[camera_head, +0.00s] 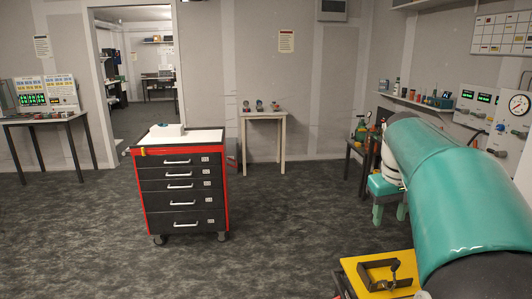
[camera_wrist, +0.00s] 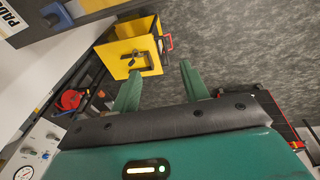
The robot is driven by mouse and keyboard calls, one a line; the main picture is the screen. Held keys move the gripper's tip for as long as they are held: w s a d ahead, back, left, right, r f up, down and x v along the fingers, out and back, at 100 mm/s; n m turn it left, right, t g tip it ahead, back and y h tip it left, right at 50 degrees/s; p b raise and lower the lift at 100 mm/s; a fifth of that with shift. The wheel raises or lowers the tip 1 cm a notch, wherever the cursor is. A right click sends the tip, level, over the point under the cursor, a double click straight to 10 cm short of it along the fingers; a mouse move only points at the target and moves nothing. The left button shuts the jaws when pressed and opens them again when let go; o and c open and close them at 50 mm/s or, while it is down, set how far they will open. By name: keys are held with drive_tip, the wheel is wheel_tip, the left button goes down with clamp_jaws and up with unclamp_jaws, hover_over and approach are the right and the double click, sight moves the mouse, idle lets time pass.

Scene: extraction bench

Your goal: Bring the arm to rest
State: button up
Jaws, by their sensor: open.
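My gripper (camera_head: 389,219) hangs at the end of my teal arm on the right of the head view, its two green fingers pointing down. In the wrist view my gripper (camera_wrist: 161,70) shows its fingers spread apart with nothing between them. The gripper is open and empty. The fingertips appear clear of the things around them. My forearm hides part of the right side of the head view.
A yellow-topped stand (camera_head: 350,267) with a dark clamp (camera_head: 385,276) is at lower right. A red and black drawer cart (camera_head: 182,190) stands left of centre. A dark side table (camera_head: 357,150) is behind my gripper. Open grey floor (camera_head: 285,235) lies between.

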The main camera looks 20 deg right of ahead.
drive_tip(key=s+a+f+n+t, duration=0.1)
drive_tip(key=s+a+f, duration=0.2)
drive_tip(key=a, duration=0.7)
drive_tip(key=s+a+f+t+y, duration=0.1)
drive_tip(key=s+a+f, duration=0.2)
drive_tip(key=a, duration=0.7)
drive_tip(key=s+a+f+n+t, duration=0.1)
drive_tip(key=s+a+f, duration=0.3)
drive_tip(key=a, duration=0.6)
drive_tip(key=shift+s+a+n+t+y, duration=0.3)
drive_tip(key=shift+s+a+t+y, duration=0.1)
drive_tip(key=shift+s+t, duration=0.25)
drive_tip(key=shift+d, duration=0.1)
drive_tip(key=shift+c, duration=1)
drive_tip(key=shift+d, duration=0.2)
